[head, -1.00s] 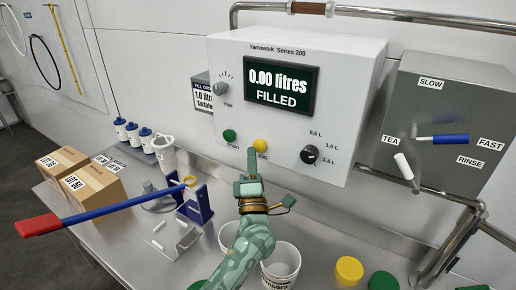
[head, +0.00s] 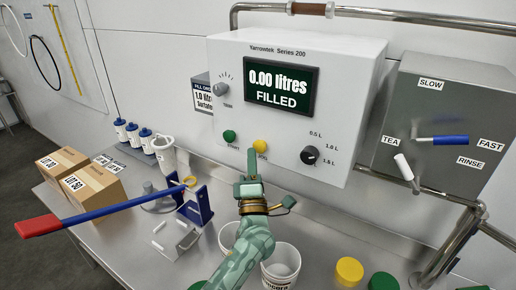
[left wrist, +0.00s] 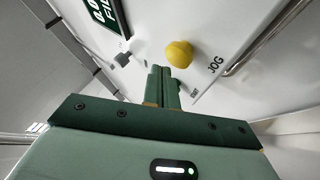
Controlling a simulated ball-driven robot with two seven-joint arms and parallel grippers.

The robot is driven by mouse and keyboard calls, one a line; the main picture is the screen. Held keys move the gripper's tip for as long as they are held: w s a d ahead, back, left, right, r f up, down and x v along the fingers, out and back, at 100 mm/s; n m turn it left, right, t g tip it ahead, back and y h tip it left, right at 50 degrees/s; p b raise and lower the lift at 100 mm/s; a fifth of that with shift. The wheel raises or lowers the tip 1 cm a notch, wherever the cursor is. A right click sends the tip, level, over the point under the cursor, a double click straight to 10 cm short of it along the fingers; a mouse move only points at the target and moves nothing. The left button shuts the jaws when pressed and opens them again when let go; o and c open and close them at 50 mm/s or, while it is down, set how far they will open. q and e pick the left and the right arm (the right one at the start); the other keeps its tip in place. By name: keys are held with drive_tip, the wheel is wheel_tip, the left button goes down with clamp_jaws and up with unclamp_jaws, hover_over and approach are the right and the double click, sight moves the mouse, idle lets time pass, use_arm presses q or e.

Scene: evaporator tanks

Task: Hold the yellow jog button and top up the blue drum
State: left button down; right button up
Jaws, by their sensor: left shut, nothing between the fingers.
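The yellow jog button (head: 259,146) is on the white control box (head: 340,75), right of a green start button (head: 229,136). It also shows in the left wrist view (left wrist: 179,54), beside the word JOG. My left gripper (head: 251,155) is shut and empty, pointing up at the panel just below and left of the jog button. In the left wrist view its fingertips (left wrist: 163,72) sit close to the button; I cannot tell whether they touch it. The display (head: 281,90) reads 0.00 litres FILLED. I cannot make out a blue drum. My right gripper is not in view.
White tubs (head: 283,265) stand below the box, partly behind my left arm. A blue lever with a red handle (head: 40,225) reaches across the bench's left side. Cartons (head: 92,188) stand at left. A dial (head: 309,155) and a grey lever box (head: 440,125) are to the right.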

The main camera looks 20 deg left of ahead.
use_arm(q)
drive_tip(key=shift+w, duration=0.15)
idle(0.7)
drive_tip(key=shift+w, duration=0.25)
drive_tip(key=shift+w+d+b, duration=0.15)
drive_tip(key=shift+w+b, duration=0.25)
drive_tip(key=shift+w, duration=0.1)
idle(6.4)
